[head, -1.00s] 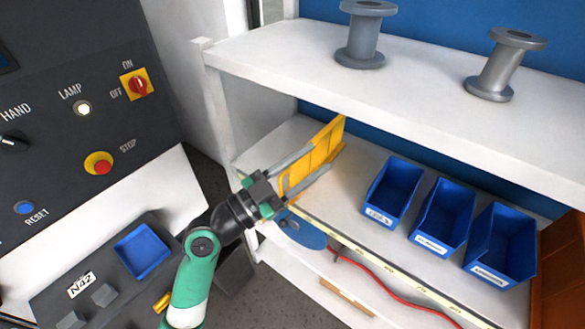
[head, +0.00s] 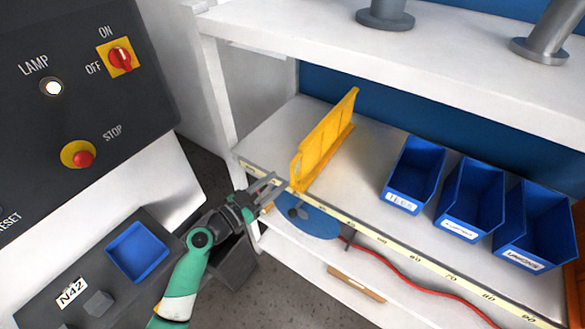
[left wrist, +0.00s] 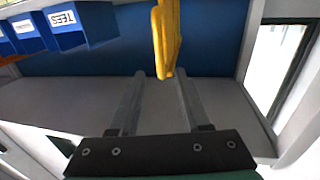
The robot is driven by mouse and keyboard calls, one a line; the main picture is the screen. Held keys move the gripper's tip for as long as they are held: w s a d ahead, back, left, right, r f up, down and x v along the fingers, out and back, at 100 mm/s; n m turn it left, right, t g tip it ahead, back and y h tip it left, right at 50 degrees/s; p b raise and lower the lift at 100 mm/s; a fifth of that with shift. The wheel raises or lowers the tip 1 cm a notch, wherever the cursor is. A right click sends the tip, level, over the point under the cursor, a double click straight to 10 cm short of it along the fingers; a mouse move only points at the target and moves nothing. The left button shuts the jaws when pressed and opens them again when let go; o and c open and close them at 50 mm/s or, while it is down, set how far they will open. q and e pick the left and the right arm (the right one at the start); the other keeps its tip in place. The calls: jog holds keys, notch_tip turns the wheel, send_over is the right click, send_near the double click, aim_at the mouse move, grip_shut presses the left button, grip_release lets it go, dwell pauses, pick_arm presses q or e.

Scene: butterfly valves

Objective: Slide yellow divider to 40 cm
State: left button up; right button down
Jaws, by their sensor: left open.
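The yellow divider (head: 324,140) stands upright on the lower shelf, left of the blue bins, its front end near the shelf's front edge. A ruler strip (head: 436,268) runs along that edge; its numbers near the divider are too small to read surely. My left gripper (head: 272,188) is open and empty, just in front of the shelf edge and apart from the divider. In the left wrist view, the divider (left wrist: 166,40) shows ahead between the tips of my open left gripper (left wrist: 160,78). My right gripper is not in view.
Several blue bins (head: 468,203) stand on the shelf to the right, with bare shelf (head: 366,165) between them and the divider. The upper shelf (head: 440,75) with grey flanged pipes hangs above. A blue disc (head: 318,224) and a red cable (head: 425,272) lie below the ruler edge.

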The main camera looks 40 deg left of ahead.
aim_at(291, 171)
pick_arm(q)
jog(key=w, duration=0.7)
jog(key=shift+w, duration=0.15)
grip_shut()
dwell(1.1)
